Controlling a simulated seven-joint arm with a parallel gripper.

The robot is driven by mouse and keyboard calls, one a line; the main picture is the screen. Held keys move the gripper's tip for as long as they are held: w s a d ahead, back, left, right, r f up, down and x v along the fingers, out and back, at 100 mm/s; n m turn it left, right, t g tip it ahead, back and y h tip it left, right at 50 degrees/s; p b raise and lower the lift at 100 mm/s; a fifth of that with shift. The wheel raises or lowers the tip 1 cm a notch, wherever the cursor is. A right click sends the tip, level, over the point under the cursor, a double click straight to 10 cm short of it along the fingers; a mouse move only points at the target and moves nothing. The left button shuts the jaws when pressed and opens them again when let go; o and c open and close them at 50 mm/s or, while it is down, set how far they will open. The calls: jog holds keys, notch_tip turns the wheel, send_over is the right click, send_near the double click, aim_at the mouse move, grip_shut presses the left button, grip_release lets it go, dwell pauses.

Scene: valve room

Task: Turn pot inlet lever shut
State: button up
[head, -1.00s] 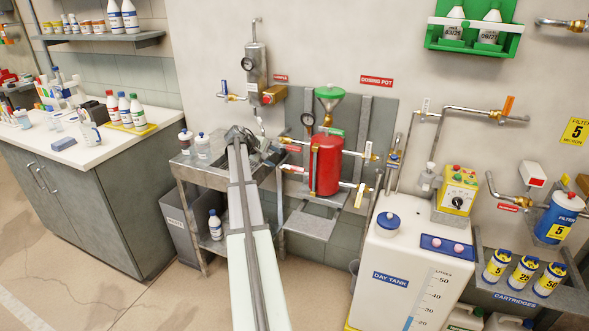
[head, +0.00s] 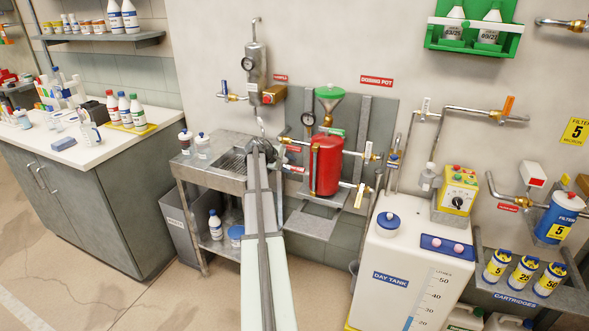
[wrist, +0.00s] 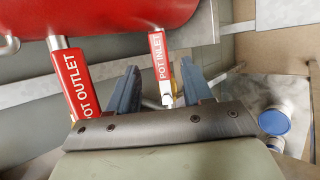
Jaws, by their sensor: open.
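The red dosing pot (head: 326,165) hangs on its wall plate in the head view; its side fills the top left of the wrist view (wrist: 110,15). The pot inlet lever (wrist: 158,58), a red plate lettered POT INLET with a pale end, shows in the wrist view. My gripper (wrist: 162,90) is open, with one dark blue finger on each side of this lever's lower end. Gaps show on both sides, and contact is not visible. The pot outlet lever (wrist: 74,82), also red, is just left of the left finger. In the head view my arm hides the fingers.
A steel sink stand (head: 208,172) is left of my arm. The white day tank (head: 400,265) stands at the right, below the pot. Pipes and a funnel (head: 329,95) surround the pot. A blue-lidded tub (wrist: 274,122) shows at right in the wrist view.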

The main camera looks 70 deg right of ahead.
aim_at(297, 169)
jog(key=shift+x, duration=2)
jog(key=shift+c, duration=0.4)
grip_shut()
